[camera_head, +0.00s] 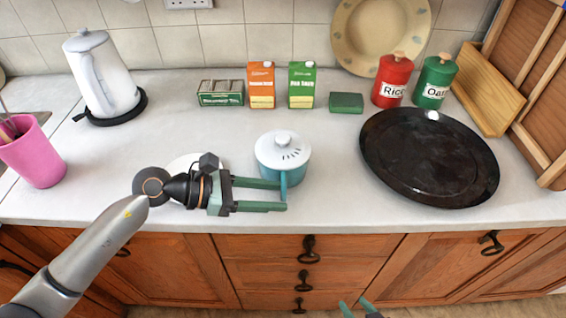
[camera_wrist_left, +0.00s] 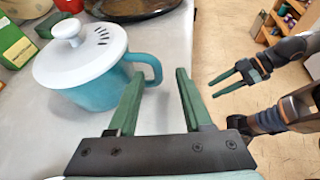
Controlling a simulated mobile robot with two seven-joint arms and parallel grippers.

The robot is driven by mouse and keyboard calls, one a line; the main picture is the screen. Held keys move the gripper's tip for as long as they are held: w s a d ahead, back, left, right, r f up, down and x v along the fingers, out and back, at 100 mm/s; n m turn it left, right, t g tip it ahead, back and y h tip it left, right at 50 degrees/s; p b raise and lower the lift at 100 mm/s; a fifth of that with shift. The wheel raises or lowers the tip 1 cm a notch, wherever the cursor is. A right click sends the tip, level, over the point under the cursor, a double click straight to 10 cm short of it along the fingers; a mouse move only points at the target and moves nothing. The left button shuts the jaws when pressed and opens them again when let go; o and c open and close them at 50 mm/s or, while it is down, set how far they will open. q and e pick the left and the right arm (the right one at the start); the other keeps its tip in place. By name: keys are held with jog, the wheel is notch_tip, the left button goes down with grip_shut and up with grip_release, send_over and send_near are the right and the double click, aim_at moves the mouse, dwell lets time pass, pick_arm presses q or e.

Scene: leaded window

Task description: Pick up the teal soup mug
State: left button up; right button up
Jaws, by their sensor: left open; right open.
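The teal soup mug (camera_head: 295,174) stands upright on the light worktop with a white vented lid (camera_head: 283,146) on it. Its handle points toward the worktop's front edge. My left gripper (camera_head: 284,195) is open, reaching in from the left at the handle. In the left wrist view the mug (camera_wrist_left: 98,92) is at upper left, and its handle (camera_wrist_left: 157,68) lies at the gap between the open fingertips (camera_wrist_left: 160,74). I cannot tell whether a finger touches it. My right gripper (camera_head: 355,305) is open and empty, low in front of the drawers; it also shows in the wrist view (camera_wrist_left: 228,80).
A white disc (camera_head: 185,162) lies partly behind my left gripper. A black round tray (camera_head: 430,160) is right of the mug. Cartons, tins and red (camera_head: 391,82) and green canisters stand behind. A white kettle (camera_head: 102,75) and pink cup (camera_head: 32,155) are left.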

aim_at(284, 200)
pick_arm(q)
jog(key=shift+x, duration=1.55)
jog(key=shift+w, duration=0.1)
grip_shut()
jog(key=shift+r, duration=0.2)
